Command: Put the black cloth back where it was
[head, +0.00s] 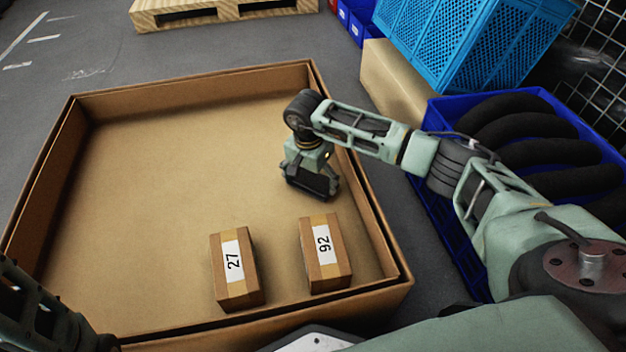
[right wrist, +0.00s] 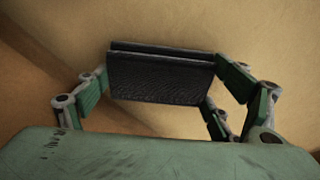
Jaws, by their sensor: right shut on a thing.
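My right gripper (head: 312,180) hangs over the right part of a large open cardboard box and points down. It is shut on the black cloth (head: 308,187), which looks like a dark flat block under the fingers. In the right wrist view the black cloth (right wrist: 160,78) is a dark, textured, folded piece between the two green fingers of the right gripper (right wrist: 163,82). Brown cardboard lies behind it. I cannot tell whether the cloth touches the box floor. My left gripper is not in view; only part of my left arm shows at the lower left.
The large cardboard box (head: 150,190) has low walls and much bare floor at left. Two small cartons, marked 27 (head: 234,268) and 92 (head: 325,255), stand near its front. At right are a blue crate (head: 437,195) with black rolls (head: 545,150) and a light-blue crate (head: 470,45). A pallet (head: 220,10) lies behind.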

